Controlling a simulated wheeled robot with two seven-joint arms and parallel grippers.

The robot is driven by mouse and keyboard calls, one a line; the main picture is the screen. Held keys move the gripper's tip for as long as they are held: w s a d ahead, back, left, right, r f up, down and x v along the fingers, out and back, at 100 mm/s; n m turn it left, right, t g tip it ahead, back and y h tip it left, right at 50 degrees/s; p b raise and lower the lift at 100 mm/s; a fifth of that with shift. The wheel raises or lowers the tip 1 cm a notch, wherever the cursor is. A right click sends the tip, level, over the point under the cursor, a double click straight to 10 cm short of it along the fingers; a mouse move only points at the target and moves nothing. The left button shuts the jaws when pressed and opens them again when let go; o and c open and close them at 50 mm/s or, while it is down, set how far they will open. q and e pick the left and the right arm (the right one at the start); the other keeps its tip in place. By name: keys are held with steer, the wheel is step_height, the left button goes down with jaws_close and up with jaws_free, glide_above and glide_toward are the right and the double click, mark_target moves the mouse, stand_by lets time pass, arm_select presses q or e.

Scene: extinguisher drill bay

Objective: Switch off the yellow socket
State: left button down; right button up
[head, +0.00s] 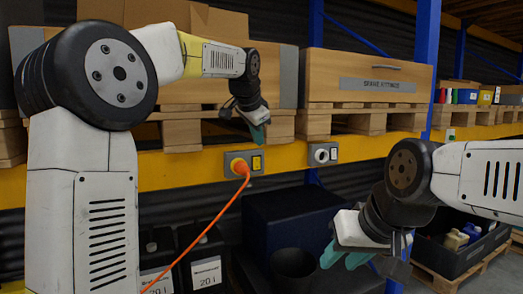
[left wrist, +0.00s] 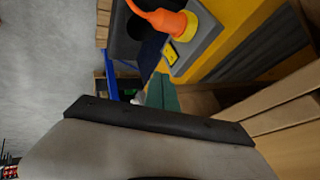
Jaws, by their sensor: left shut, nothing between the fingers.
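The yellow socket is a grey plate (head: 229,157) on the yellow beam, with an orange plug (head: 239,167) in its left part and a yellow switch (head: 256,163) in its right part. My left gripper (head: 258,134) has teal fingertips, is shut and empty, and hangs just above the switch, apart from it. In the left wrist view the teal fingers (left wrist: 161,94) point toward the yellow switch (left wrist: 170,54), with the orange plug (left wrist: 181,23) beyond. The switch's position is too small to tell. My right gripper (head: 345,258) hangs low at the right, its fingers apart and empty.
A second grey socket (head: 322,154) with a pale switch sits right of the yellow one. An orange cable (head: 215,225) runs down from the plug. A pallet (head: 180,132) and wooden boxes (head: 368,78) stand above the beam. Dark bins (head: 290,220) stand below.

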arm_select(q)
steer(key=shift+w+a+r+v, duration=0.1)
steer(key=shift+w+v, duration=0.05)
steer(key=shift+v, duration=0.8)
steer(key=shift+w+a+r+v, duration=0.1)
steer(key=shift+w+v, duration=0.05)
steer(key=shift+v, duration=0.8)
steer(key=s+a+f+n, duration=0.3)
steer(key=s+a+f, duration=0.15)
steer(key=s, duration=0.45)
steer(key=s+a+f+n, duration=0.3)
steer(key=s+a+f, duration=0.15)
steer(key=s, duration=0.35)
steer(key=s+a+f+n+g, duration=0.1)
steer(key=s+f+n, duration=0.3)
steer(key=s+f, duration=0.7)
steer(key=s+a, duration=0.1)
steer(key=s, duration=0.2)
steer(key=shift+a+f+n, duration=0.15)
steer(key=shift+f+n, duration=0.25)
